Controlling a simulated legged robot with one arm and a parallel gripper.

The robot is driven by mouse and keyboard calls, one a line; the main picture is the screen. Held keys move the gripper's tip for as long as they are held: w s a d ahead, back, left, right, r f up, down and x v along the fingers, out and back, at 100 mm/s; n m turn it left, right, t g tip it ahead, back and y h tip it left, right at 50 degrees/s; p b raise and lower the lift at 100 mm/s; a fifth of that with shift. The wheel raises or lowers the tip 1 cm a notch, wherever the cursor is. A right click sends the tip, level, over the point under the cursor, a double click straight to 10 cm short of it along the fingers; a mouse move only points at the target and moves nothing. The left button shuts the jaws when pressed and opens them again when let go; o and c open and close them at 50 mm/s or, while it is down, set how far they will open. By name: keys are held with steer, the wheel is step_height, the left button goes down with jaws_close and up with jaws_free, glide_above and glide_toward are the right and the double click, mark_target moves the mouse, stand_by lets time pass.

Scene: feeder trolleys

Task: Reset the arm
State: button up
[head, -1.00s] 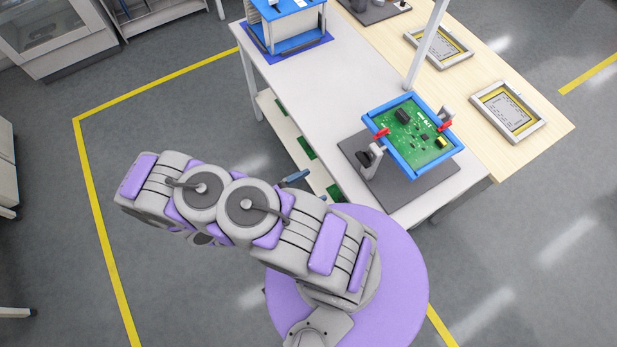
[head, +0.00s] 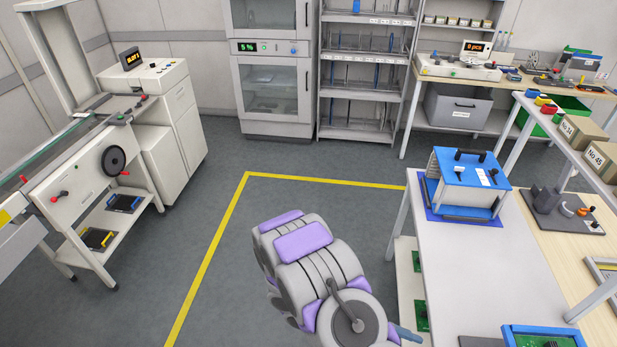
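My arm is folded in the lower middle of the head view, its grey and purple links over the floor to the left of the white workbench (head: 470,265). A small blue-grey tip, which looks like part of my gripper (head: 407,333), pokes out from behind the arm near the bench's left side. The rest of the gripper is hidden, so its fingers and anything between them cannot be seen.
A blue and white box with a handle (head: 466,178) stands on the workbench. A blue-framed green board (head: 540,338) is cut off at the bottom. A white machine with a handwheel (head: 100,170) stands left. A cabinet (head: 272,85) and rack (head: 365,80) stand behind. Open floor lies between.

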steer(key=s+a+r+n+t+y+b, duration=0.1)
steer(key=r+n+y, duration=0.4)
steer(key=n, duration=0.5)
steer(key=s+a+r+n+t+y+b, duration=0.2)
steer(key=s+a+r+n+y, duration=0.2)
steer(key=n, duration=0.7)
steer(key=s+a+r+n+t+y+b, duration=0.2)
steer(key=s+a+r+n+y, duration=0.2)
steer(key=r+n, duration=0.5)
steer(key=shift+s+a+r+n+y+b, duration=0.2)
steer(key=shift+a+r+n+y+b, duration=0.2)
steer(key=shift+a+n+y, duration=0.45)
